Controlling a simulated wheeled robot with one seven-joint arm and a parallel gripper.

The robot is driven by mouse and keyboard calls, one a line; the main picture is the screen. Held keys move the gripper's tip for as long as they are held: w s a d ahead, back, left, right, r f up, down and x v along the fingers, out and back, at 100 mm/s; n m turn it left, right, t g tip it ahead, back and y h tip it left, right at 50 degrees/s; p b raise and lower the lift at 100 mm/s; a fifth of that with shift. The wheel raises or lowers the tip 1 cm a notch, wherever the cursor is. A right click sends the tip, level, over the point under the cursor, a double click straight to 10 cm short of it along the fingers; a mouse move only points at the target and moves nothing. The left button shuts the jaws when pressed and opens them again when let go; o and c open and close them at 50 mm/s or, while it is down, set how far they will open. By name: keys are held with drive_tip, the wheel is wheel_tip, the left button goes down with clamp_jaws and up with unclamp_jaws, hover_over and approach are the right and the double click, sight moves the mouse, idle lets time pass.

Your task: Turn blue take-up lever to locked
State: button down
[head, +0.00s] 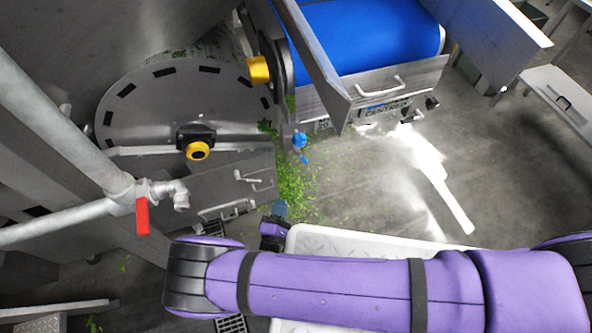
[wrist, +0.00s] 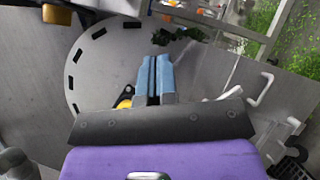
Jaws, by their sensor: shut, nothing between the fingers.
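A small blue lever or knob (head: 300,140) shows in the head view, below the near left corner of the blue conveyor belt (head: 375,38). A smaller blue piece lies just under it. I cannot tell its setting. My gripper (head: 280,208) is below and a little left of it in the picture, apart from it, beyond the end of my purple arm. In the wrist view the two blue fingers (wrist: 154,78) are together and empty, in front of a grey metal housing. I cannot make out the blue lever in the wrist view.
A round slotted metal cover (head: 180,105) with a yellow knob (head: 197,150) stands left. A pipe with a red handle (head: 142,216) is nearer left. Chopped greens (head: 295,185) litter the floor.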

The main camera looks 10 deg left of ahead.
approach(301, 155)
drive_tip(key=w+a+f, duration=0.3)
drive_tip(key=w+f, duration=0.1)
drive_tip(key=w, duration=0.1)
drive_tip(key=shift+w+d+r, duration=0.4)
drive_tip(key=shift+w+d, duration=0.25)
drive_tip(key=shift+w+d+r, duration=0.35)
drive_tip(key=shift+w+d, duration=0.3)
drive_tip(key=shift+d, duration=0.05)
